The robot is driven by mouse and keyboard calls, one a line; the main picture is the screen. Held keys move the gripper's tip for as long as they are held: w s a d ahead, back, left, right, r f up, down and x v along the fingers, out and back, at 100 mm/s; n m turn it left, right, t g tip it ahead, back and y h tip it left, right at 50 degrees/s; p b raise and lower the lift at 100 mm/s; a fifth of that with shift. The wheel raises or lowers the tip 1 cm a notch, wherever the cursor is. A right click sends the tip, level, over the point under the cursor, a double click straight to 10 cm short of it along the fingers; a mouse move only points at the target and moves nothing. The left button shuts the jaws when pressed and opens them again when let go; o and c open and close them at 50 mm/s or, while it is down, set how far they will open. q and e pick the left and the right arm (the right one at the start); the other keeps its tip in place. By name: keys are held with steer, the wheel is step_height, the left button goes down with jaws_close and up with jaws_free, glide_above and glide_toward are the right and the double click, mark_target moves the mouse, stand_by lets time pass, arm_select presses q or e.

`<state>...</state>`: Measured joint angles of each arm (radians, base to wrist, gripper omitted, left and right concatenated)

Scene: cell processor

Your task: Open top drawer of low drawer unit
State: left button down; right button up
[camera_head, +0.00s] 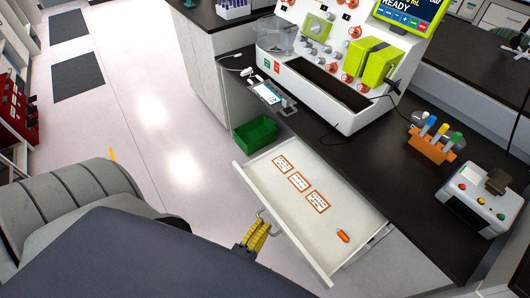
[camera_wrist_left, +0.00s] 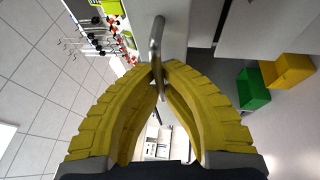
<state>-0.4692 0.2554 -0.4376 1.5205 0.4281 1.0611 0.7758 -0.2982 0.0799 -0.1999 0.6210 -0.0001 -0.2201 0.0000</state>
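The top drawer (camera_head: 300,225) of the low drawer unit (camera_head: 385,265) is pulled out, with its pale inside exposed. Several orange-bordered white cards and a small orange object (camera_head: 343,236) lie in it. A bent metal handle (camera_head: 268,218) is on its front, and the handle also shows in the left wrist view (camera_wrist_left: 156,48). My left gripper (camera_head: 261,225) is at the handle; in the left wrist view its yellow ribbed fingers (camera_wrist_left: 158,72) close together on the handle bar. My right gripper is not in view.
A green bin (camera_head: 255,134) stands just beyond the drawer; a yellow bin (camera_wrist_left: 287,70) shows beside it in the wrist view. A dark counter (camera_head: 390,150) carries a white machine (camera_head: 330,95), an orange tube rack (camera_head: 432,149) and a button box (camera_head: 481,199). Open floor lies left.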

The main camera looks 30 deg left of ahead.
arm_select(q)
steer(key=shift+w+a+r, duration=0.15)
steer(key=shift+a, duration=0.1)
steer(key=c, duration=1.5)
jaws_free()
steer(key=shift+d, duration=0.15)
steer(key=shift+s, duration=0.2)
steer(key=s, duration=0.4)
steer(key=s+f, duration=0.1)
steer(key=s, duration=0.2)
steer(key=s+f, duration=0.1)
steer(key=s, duration=0.3)
steer(key=shift+s+d+f, duration=0.1)
steer(key=shift+s+d, duration=0.15)
steer(key=shift+s, duration=0.05)
